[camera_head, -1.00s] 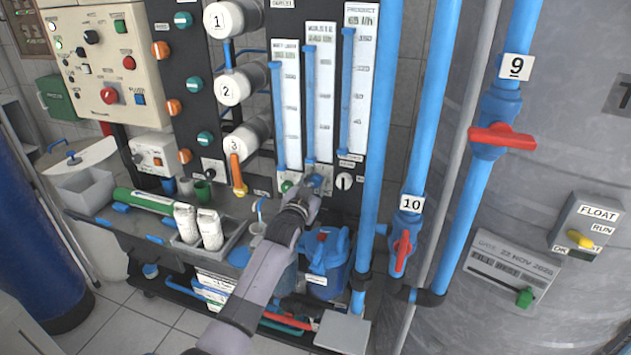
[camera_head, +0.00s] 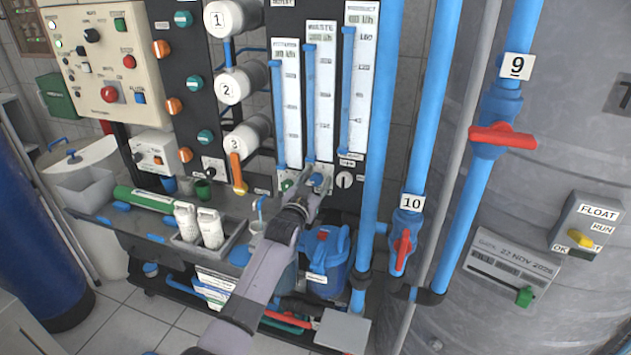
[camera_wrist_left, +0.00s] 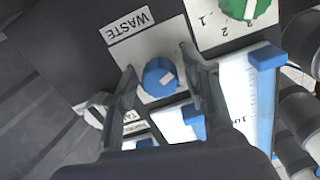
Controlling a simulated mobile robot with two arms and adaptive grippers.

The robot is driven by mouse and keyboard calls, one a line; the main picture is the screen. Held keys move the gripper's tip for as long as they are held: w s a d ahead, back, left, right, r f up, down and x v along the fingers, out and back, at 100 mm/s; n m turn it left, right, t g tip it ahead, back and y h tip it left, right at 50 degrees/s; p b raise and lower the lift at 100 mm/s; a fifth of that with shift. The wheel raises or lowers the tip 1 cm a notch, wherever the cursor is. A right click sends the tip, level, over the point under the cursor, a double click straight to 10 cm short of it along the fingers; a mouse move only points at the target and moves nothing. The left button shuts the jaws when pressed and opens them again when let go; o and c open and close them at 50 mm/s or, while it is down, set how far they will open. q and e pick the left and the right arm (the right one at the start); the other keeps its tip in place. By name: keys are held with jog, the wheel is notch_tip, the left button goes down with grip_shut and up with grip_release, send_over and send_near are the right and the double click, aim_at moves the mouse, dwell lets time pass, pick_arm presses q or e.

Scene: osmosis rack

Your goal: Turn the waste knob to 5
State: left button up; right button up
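The waste knob is a blue round knob (camera_wrist_left: 160,77) with a pale mark on a white plate, under a label reading WASTE (camera_wrist_left: 130,27) that appears upside down in the left wrist view. In the head view the knob (camera_head: 319,181) is small, at the foot of the middle flow gauge (camera_head: 321,90). My left gripper (camera_wrist_left: 158,68) is open, with one finger on each side of the knob and visible gaps. I cannot tell how close the fingertips are to the panel. It also shows in the head view (camera_head: 303,199). My right gripper is not in view.
A green knob (camera_wrist_left: 247,8) with a numbered dial sits beside the waste knob. A black and white knob (camera_head: 344,180) is to its right in the head view. A blue vertical pipe (camera_head: 378,150) stands right of the panel. A blue container (camera_head: 327,262) is below.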

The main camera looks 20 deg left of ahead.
pick_arm(q)
jog(key=shift+o, duration=0.3)
jog(key=s, duration=1.2)
jog(key=shift+a, duration=0.2)
